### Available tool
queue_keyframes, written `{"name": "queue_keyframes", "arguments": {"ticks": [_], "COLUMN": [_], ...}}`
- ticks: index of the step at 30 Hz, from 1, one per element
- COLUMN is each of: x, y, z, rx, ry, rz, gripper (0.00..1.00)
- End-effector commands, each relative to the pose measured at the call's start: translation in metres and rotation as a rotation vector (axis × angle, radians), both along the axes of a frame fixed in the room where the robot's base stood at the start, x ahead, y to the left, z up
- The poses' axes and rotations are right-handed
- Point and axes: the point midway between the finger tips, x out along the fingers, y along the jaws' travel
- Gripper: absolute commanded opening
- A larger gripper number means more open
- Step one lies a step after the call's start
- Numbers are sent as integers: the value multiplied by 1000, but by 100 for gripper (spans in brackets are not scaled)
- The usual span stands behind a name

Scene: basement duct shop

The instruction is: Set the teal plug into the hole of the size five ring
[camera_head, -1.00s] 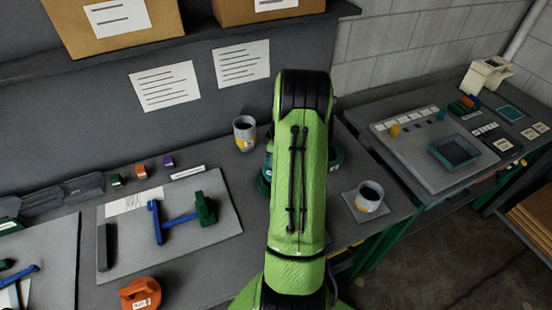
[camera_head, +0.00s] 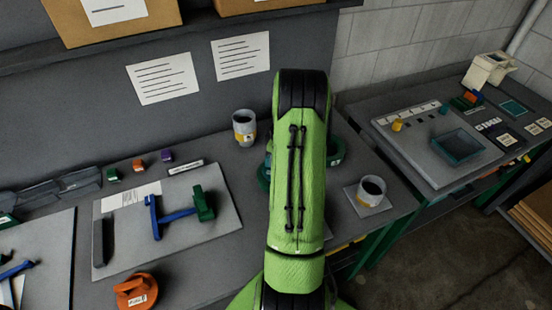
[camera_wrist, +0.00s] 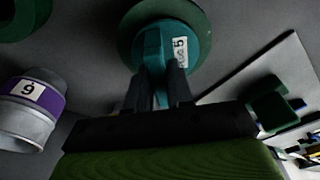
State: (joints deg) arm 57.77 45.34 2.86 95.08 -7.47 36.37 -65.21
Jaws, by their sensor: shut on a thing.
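In the wrist view my gripper (camera_wrist: 164,88) is shut on the teal plug (camera_wrist: 150,46), which carries a white label reading 5. A round dark green disc (camera_wrist: 200,22) shows around and behind the plug; I cannot tell whether it is the plug's flange or a separate ring. The fingertips hide part of the plug's near side. No open ring hole is clearly visible. In the head view my green arm covers the gripper. Teal-green round edges show on both sides of the arm, at its right (camera_head: 337,150) too.
A grey cylinder with a purple band (camera_wrist: 38,100) stands left of my gripper in the wrist view. A board (camera_head: 215,235) with blue and green parts and an orange knobbed piece (camera_head: 136,291) lie left.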

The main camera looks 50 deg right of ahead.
Motion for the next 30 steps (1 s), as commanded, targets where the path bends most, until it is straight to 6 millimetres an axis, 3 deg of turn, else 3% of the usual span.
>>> {"name": "queue_keyframes", "arguments": {"ticks": [6, 7, 13, 23, 26, 30], "x": [0, 0, 0, -1, -3, -9], "y": [0, 0, 0, -1, -2, -4], "z": [0, 0, 0, 6, 26, 67], "rx": [-1, -1, 0, -2, -4, -6], "ry": [0, 0, 0, 0, -2, -4], "rz": [0, 0, 0, 0, -2, -1], "gripper": [0, 23, 51, 51, 51, 51]}}
